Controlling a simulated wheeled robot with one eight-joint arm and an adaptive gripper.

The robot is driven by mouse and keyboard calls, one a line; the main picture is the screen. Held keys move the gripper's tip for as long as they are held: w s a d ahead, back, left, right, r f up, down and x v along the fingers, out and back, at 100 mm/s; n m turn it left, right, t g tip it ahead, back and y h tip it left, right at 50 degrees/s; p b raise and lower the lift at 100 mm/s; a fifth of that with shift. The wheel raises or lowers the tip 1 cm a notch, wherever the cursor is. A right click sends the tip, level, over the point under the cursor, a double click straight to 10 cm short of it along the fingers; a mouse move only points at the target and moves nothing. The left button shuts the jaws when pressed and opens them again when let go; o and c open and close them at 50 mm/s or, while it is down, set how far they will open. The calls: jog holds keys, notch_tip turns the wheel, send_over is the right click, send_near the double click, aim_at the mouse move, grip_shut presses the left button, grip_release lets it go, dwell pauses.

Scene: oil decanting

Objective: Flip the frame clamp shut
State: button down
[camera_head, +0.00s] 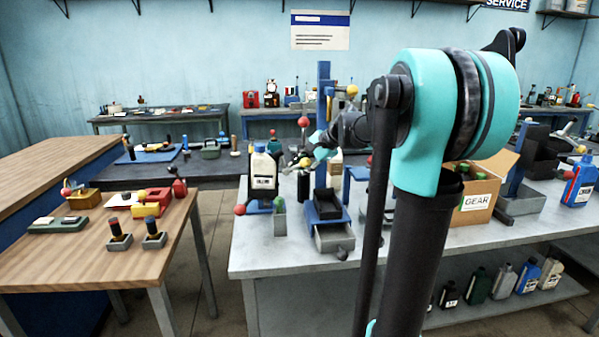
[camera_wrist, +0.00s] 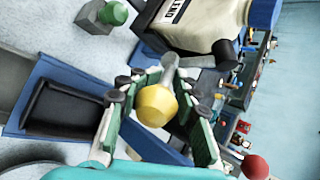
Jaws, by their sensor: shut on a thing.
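In the wrist view a yellow knob (camera_wrist: 157,106) sits on the end of a short grey lever (camera_wrist: 169,68), which runs toward a cream bottle (camera_wrist: 205,22). My gripper (camera_wrist: 160,90) has its green-lined fingers on both sides of the knob and is shut on it. A dark clamp part (camera_wrist: 222,54) lies against the bottle. In the head view the bottle (camera_head: 263,172) stands upright with a blue cap in a dark and blue frame. My gripper (camera_head: 318,154) is just right of it. The clamp's hinge cannot be made out clearly.
A blue stand with a black tray (camera_head: 326,205) and a grey drawer (camera_head: 334,239) are right of the bottle. A red ball (camera_head: 240,210) sits low at the frame's left. A cardboard GEAR box (camera_head: 477,203) stands farther right. The grey bench's (camera_head: 265,258) front left is clear.

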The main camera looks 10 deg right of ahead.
jog(key=shift+s+a+r+n+h, duration=0.1)
jog(key=shift+r+n+h, duration=0.15)
jog(key=shift+h, duration=0.55)
jog(key=shift+s+a+r+n+h, duration=0.1)
jog(key=shift+r+n+h, duration=0.15)
jog(key=shift+h, duration=0.55)
jog(key=c, duration=1.1)
grip_release()
jog(key=shift+w, duration=0.15)
jog(key=shift+r, duration=0.15)
jog(key=v, duration=1.2)
jog(key=shift+w, duration=0.1)
